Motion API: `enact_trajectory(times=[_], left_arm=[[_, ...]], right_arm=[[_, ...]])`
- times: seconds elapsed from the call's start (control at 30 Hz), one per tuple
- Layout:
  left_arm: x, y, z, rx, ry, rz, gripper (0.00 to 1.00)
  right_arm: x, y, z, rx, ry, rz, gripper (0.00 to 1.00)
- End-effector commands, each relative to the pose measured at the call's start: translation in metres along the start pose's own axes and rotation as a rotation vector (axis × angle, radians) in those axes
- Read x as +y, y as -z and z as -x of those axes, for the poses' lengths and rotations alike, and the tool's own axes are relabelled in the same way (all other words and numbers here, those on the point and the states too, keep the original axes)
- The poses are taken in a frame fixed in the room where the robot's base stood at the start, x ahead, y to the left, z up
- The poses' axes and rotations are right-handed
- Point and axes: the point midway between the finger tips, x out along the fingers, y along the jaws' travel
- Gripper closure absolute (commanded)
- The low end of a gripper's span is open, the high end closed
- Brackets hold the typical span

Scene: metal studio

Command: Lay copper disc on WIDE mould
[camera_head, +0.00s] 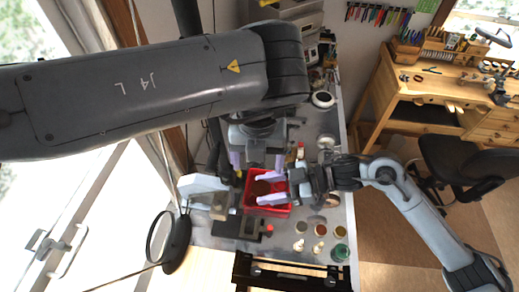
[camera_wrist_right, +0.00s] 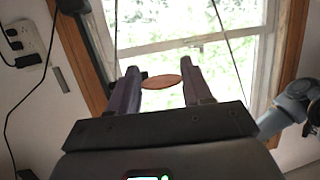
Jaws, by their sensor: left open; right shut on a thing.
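The copper disc (camera_wrist_right: 161,82) is a thin, flat orange-brown round, seen nearly edge-on in the right wrist view. My right gripper (camera_wrist_right: 160,88) is shut on it, with the disc between its two purple fingertips. In the head view my right gripper (camera_head: 267,189) reaches in from the right above a red bin; I cannot make out the disc clearly there. My left gripper (camera_head: 257,164) is open, with its two purple fingers spread, just behind the right one. I cannot pick out the WIDE mould for certain; the arms and bin cover part of the bench.
The red bin (camera_head: 249,204) sits under the grippers on the metal bench (camera_head: 285,243). A dark block-like fixture (camera_head: 238,229) lies in front of it. Small jars (camera_head: 320,229) and pegs stand at the right front. A round magnifier (camera_head: 160,238) stands at left.

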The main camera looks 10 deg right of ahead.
Motion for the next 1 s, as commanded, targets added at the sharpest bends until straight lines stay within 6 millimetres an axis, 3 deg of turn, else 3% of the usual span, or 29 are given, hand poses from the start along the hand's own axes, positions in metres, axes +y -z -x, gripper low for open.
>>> enact_trajectory(times=[0.3, 0.5, 1.0], left_arm=[[0.0, 0.001, -0.052, 0.004, 0.001, -0.001, 0.2], [0.0, 0.001, -0.074, 0.003, 0.001, 0.0, 0.2], [-0.001, 0.0, -0.084, 0.001, 0.002, -0.001, 0.2]], right_arm=[[0.0, 0.0, 0.0, 0.0, 0.0, 0.0, 0.79], [0.0, 0.0, 0.0, 0.0, 0.0, 0.0, 0.79], [0.0, 0.0, 0.0, 0.0, 0.0, 0.0, 0.79]])
